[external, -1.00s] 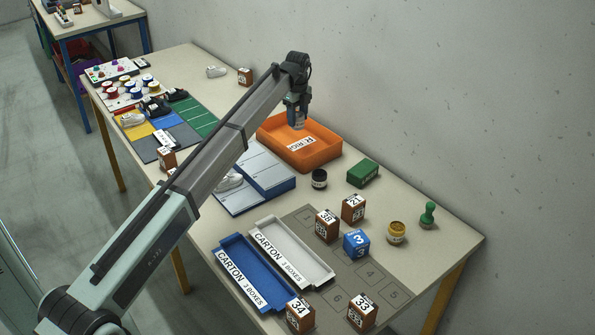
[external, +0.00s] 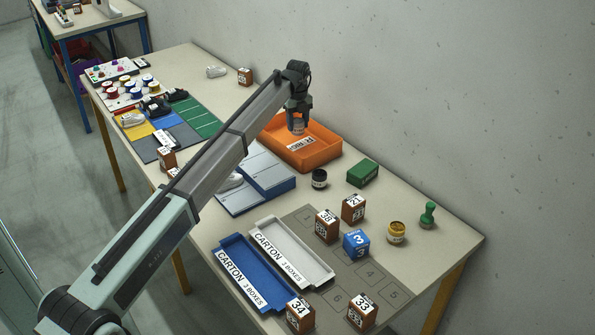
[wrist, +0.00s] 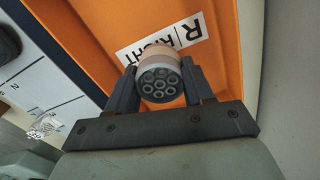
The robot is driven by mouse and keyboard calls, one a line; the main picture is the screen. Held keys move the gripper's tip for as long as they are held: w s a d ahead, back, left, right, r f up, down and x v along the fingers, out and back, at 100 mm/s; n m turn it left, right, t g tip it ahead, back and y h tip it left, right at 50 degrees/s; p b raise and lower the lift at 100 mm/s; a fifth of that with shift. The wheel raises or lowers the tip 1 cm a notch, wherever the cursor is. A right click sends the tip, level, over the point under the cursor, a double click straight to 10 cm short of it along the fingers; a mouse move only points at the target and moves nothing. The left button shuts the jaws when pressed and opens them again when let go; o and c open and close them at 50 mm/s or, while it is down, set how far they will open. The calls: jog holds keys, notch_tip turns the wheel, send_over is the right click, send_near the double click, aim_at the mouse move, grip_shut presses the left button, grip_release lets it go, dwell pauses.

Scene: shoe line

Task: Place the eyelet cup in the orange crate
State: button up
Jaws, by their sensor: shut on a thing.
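The eyelet cup (wrist: 160,82) is a small round cup with several metal rings showing in its open top. My gripper (wrist: 160,88) is shut on it, one finger on each side, in the wrist view. The orange crate (external: 325,160) stands at the back of the table by the wall, with a white label reading "R RIGHT" (wrist: 165,40) on its floor. In the external view my gripper (external: 297,128) is over the crate's left part, pointing down. I cannot tell whether the cup touches the crate floor.
A blue-and-white board (external: 262,185) lies just in front of the crate. A dark jar (external: 319,179) and a green box (external: 363,173) stand to its right. White (external: 292,252) and blue (external: 247,278) carton trays lie nearer. The wall is close behind the crate.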

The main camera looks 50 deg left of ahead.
aim_at(298, 135)
jog(key=shift+f, duration=2.65)
jog(key=shift+f, duration=0.15)
jog(key=o, duration=1.1)
jog(key=shift+o, duration=0.2)
notch_tip(298, 135, up, 12)
jog(key=shift+r, duration=0.2)
jog(key=shift+o, duration=0.4)
